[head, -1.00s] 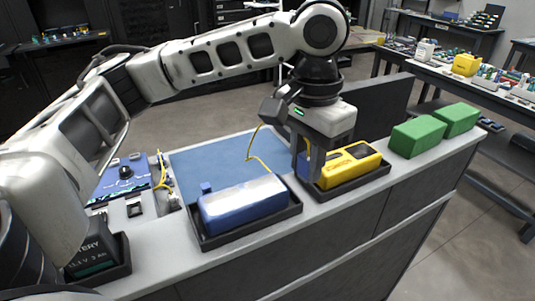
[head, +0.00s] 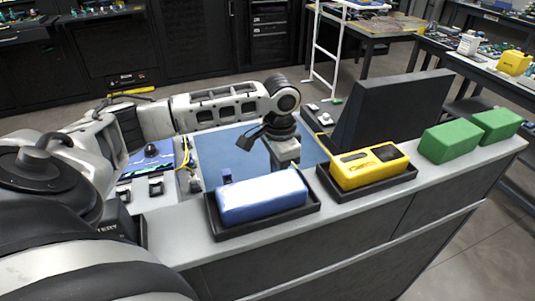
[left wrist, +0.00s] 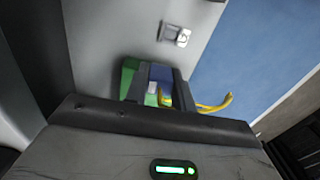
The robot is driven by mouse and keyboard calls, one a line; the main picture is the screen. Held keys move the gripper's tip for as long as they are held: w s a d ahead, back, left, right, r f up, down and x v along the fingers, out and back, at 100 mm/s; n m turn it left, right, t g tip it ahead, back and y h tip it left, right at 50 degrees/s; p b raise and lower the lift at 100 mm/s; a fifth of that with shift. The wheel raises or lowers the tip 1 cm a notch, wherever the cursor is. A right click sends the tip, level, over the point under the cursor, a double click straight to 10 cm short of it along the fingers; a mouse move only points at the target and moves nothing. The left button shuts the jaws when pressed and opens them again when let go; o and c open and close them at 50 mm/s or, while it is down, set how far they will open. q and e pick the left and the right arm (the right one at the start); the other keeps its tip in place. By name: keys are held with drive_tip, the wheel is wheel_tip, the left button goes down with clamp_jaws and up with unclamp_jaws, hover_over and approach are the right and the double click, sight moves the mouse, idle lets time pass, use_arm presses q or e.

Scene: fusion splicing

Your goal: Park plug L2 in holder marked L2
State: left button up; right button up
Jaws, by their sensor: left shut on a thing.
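My left gripper (head: 284,158) is over the blue mat, behind the blue box; its fingertips are hidden in the head view. The left wrist view shows a small green, blue and white plug (left wrist: 155,78) at the gripper (left wrist: 160,98), with a yellow cable running off to the right. The gripper is shut on it. No L2 label can be read. A small metal fitting (left wrist: 177,35) sits on the grey surface beyond the plug, apart from it; I cannot tell whether it is the L2 holder. My right gripper is not in view.
A blue box (head: 262,196) and a yellow device (head: 369,165) sit in black trays along the front edge. Two green blocks (head: 450,142) stand at the right. A dark panel (head: 390,112) stands behind the yellow device. Small dark fittings (head: 156,187) are left of the blue mat (head: 225,150).

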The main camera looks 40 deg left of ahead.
use_arm(q)
drive_tip(key=shift+m, duration=0.3)
drive_tip(key=shift+s+a+f, duration=0.25)
drive_tip(key=shift+a+f, duration=0.15)
drive_tip(key=shift+f, duration=0.85)
drive_tip(key=shift+s+a+f, duration=0.2)
drive_tip(key=shift+a+f, duration=0.15)
drive_tip(key=shift+f, duration=0.9)
drive_tip(key=shift+s+a+f, duration=0.25)
drive_tip(key=shift+a+f, duration=0.15)
drive_tip(key=shift+f, duration=0.85)
drive_tip(key=shift+f+b, duration=0.6)
drive_tip(key=shift+f, duration=0.05)
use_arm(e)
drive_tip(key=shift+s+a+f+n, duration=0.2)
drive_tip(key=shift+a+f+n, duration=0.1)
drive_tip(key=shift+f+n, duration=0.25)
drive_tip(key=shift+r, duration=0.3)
use_arm(q)
drive_tip(key=shift+s+p, duration=0.1)
drive_tip(key=shift+p, duration=0.55)
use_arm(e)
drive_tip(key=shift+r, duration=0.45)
use_arm(q)
drive_tip(key=shift+f, duration=0.55)
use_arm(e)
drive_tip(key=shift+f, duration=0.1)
use_arm(q)
drive_tip(key=o, duration=1)
drive_tip(key=shift+o, duration=0.2)
